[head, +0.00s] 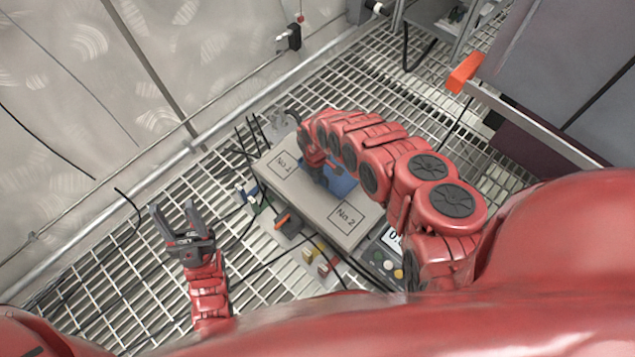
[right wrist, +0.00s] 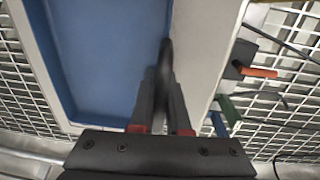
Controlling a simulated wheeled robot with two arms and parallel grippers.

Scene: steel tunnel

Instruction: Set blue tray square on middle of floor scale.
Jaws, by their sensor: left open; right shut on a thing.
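The floor scale (head: 312,204) is a grey slab on the grating, marked "No 1" at its upper left and "No 2" at its lower right. The blue tray (head: 343,184) is over its middle, between the marks, partly hidden by my right arm. My right gripper (head: 318,176) is shut on the tray's rim. In the right wrist view the tray's blue floor (right wrist: 105,50) fills the left, with the pale scale top (right wrist: 205,50) beside it. I cannot tell whether the tray rests on the scale or is square to it. My left gripper (head: 172,206) is open and empty, left of the scale.
A display unit with buttons (head: 393,240) is beside the scale's right end. Cables and small parts, including an orange-handled one (head: 283,221), lie along its near side. A wall stands at the upper left. An orange-ended bar (head: 464,72) sticks out at upper right.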

